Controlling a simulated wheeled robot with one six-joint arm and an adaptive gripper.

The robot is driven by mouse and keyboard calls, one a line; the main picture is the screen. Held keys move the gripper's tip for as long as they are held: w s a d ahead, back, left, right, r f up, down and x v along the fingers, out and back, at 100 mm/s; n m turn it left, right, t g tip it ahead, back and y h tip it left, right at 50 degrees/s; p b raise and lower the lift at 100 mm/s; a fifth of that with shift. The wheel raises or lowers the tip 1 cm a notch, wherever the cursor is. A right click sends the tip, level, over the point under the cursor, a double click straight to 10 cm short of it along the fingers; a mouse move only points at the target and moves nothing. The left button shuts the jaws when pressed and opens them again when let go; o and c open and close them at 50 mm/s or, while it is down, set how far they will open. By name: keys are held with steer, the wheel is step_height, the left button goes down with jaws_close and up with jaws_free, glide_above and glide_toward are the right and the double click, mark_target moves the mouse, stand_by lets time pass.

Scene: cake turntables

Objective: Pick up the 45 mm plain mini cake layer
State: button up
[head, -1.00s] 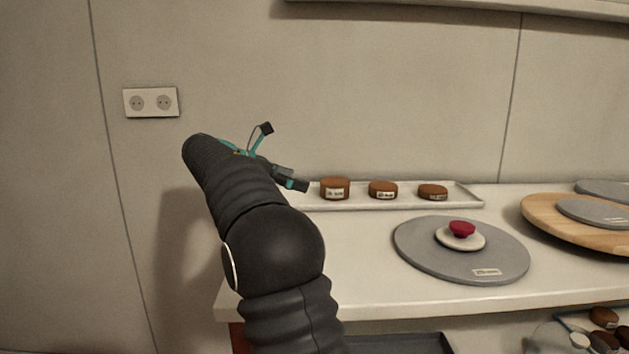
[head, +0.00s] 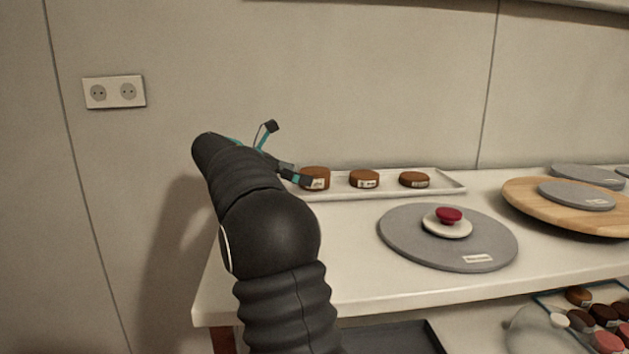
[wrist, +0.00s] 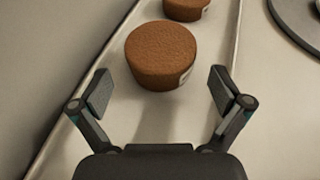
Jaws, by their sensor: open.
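Three brown plain mini cake layers stand in a row on a white tray (head: 440,190). The leftmost (head: 316,178) is the tallest, with the middle one (head: 364,179) and the right one (head: 414,180) lower. Their white labels are too small to read, so I cannot tell which is 45 mm. My gripper (head: 295,174) is at the tray's left end, beside the leftmost cake and partly overlapping it in the head view. In the wrist view my gripper (wrist: 160,80) is open and empty, its fingers apart either side of the nearest cake (wrist: 161,55), which lies just ahead. A second cake (wrist: 186,8) is partly cut off beyond.
A grey turntable (head: 400,238) with a white disc and red knob (head: 448,215) stands in front of the tray. A wooden board (head: 520,197) with a grey disc (head: 577,195) is at the right. The wall rises close behind the tray.

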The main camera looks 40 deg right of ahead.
mark_target(314, 176)
steer(key=x, duration=0.5)
steer(key=shift+r+b, duration=0.15)
steer(key=shift+b, duration=0.2)
steer(key=c, duration=1)
steer(key=shift+r, duration=0.15)
steer(key=shift+c, duration=0.2)
